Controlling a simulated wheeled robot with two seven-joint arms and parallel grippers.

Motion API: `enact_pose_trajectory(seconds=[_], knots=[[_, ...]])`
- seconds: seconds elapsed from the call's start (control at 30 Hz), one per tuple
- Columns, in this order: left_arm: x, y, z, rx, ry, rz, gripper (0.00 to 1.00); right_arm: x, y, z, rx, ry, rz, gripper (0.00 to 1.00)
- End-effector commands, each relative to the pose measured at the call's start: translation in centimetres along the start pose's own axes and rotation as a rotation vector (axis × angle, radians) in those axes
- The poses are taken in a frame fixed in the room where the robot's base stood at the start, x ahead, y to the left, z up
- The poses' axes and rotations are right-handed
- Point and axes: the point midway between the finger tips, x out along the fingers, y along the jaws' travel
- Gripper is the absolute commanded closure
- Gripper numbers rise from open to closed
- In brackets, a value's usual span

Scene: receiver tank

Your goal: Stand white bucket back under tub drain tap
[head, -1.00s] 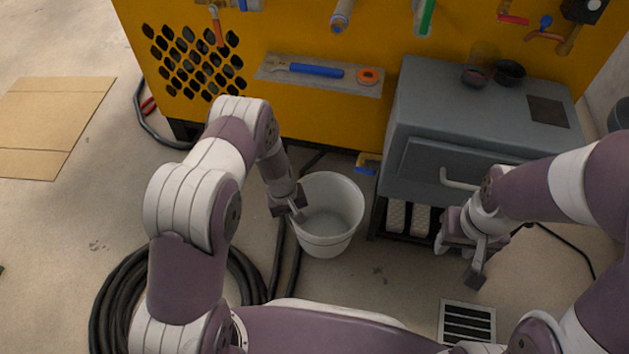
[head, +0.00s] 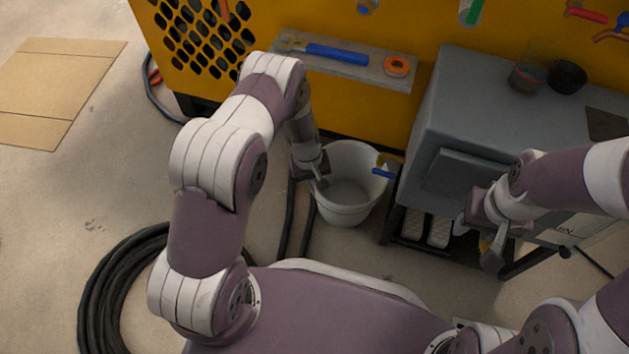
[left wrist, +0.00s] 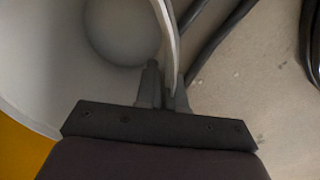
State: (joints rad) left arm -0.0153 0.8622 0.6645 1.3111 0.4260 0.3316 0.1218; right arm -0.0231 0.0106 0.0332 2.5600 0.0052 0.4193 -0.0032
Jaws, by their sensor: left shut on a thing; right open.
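The white bucket (head: 343,212) is upright and looks empty in the head view, low in front of the yellow machine. My left gripper (head: 319,182) is shut on its left rim; in the left wrist view the fingers (left wrist: 165,95) pinch the bucket's thin wall (left wrist: 167,35). A low tap with a blue handle (head: 383,173) shows at the bucket's right rim and overlaps it in the picture. I cannot tell whether the bucket touches the floor. My right gripper (head: 492,250) is open and empty in front of the grey cabinet.
The grey cabinet (head: 465,125) stands close right of the bucket, with dark cups (head: 567,77) on top. A tool shelf (head: 345,65) juts from the yellow machine (head: 330,110). Black hoses (head: 125,275) lie left of the bucket. Cardboard (head: 55,85) lies on open floor at left.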

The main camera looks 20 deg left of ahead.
Motion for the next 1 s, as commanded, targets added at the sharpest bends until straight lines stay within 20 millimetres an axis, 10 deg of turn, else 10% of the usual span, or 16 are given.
enact_pose_trajectory(seconds=[0.13,0.47,1.0], knots=[[0.1,0.0,0.0,0.000,0.000,0.000,0.66,0.1,0.0,0.0,0.000,0.000,0.000,0.57],[-0.8,0.1,0.0,0.000,0.000,0.000,0.66,-0.6,0.0,-0.1,0.000,-0.001,0.000,0.57],[-12.3,0.1,0.0,0.003,0.002,0.000,0.66,-8.2,0.0,-1.0,0.000,0.000,0.000,0.57]])
